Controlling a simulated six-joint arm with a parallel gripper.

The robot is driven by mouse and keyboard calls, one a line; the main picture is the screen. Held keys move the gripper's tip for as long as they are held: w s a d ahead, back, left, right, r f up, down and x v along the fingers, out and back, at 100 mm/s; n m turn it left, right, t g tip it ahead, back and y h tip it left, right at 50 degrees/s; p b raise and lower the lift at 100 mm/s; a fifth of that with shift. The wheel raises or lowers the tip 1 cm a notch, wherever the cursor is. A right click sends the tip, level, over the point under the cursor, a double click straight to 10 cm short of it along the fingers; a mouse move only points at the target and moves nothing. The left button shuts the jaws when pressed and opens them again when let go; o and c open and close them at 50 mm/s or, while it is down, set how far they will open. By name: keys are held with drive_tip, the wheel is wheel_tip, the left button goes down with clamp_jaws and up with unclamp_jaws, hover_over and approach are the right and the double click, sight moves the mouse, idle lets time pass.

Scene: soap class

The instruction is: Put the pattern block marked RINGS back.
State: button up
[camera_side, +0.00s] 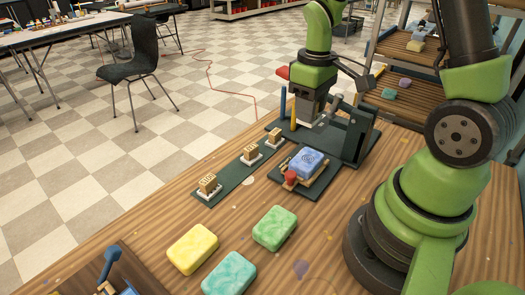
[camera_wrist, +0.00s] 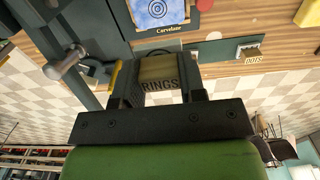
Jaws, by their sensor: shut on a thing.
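In the wrist view my gripper (camera_wrist: 157,88) is shut on the pattern block marked RINGS (camera_wrist: 161,72), its lettering facing the camera. In the side view my gripper (camera_side: 312,112) is above the dark green base of the stamping stand; the block is hard to make out between the fingers there. A dark green rack (camera_side: 228,184) lies to the left, with small blocks in white holders, one at its near end (camera_side: 207,185) and one mid-rack (camera_side: 250,153). A block marked DOTS (camera_wrist: 255,52) shows in the wrist view.
A blue soap (camera_side: 305,162) with a ring pattern sits on a plate beside a red knob (camera_side: 291,177). The stand's dark upright (camera_side: 356,134) is right of my gripper. Yellow soap (camera_side: 192,249) and green soaps (camera_side: 274,228) lie in front. A wooden tray (camera_side: 75,284) is at front left.

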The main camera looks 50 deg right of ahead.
drive_tip(key=w+a+f, duration=0.2)
drive_tip(key=w+a, duration=0.2)
drive_tip(key=w, duration=0.3)
hover_over(232, 174)
wheel_tip(232, 174, down, 7)
drive_tip(key=shift+f, duration=2.35)
drive_tip(key=shift+f, duration=0.15)
drive_tip(key=o, duration=1)
